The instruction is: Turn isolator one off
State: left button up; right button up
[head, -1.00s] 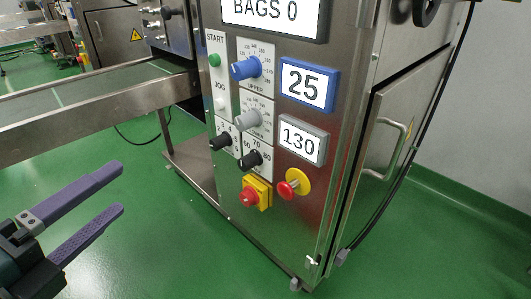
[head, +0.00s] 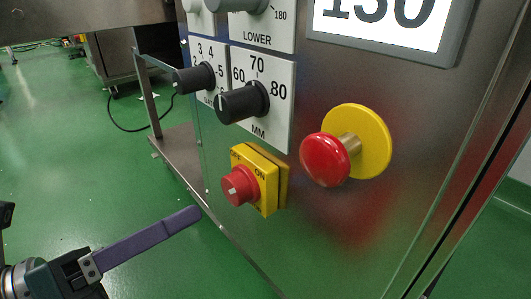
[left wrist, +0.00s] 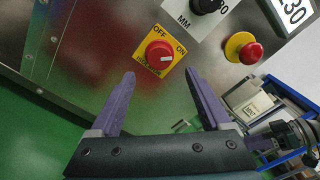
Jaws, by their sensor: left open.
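The isolator is a yellow box (head: 268,186) with a red rotary knob (head: 238,187), low on the steel machine front. Its plate reads OFF and ON. I cannot surely tell which word the knob's small white mark points to. My left gripper (head: 190,217) is below and left of the isolator in the head view, with one purple finger clearly visible. In the left wrist view my left gripper (left wrist: 160,74) is open and empty. The red knob (left wrist: 159,53) lies beyond the gap between its fingertips, apart from them.
A red mushroom button (head: 326,160) on a yellow disc sticks out right of the isolator. Black dials (head: 245,102) project above it. The machine's steel foot frame (head: 180,150) stands at the left. The green floor (head: 80,160) before the machine is clear.

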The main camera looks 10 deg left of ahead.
aim_at(229, 192)
pick_arm(q)
jog(key=b+x, duration=0.1)
jog(key=x, duration=0.6)
jog(key=shift+w+b, duration=0.2)
jog(key=shift+b, duration=0.15)
jog(key=shift+c, duration=0.2)
grip_shut()
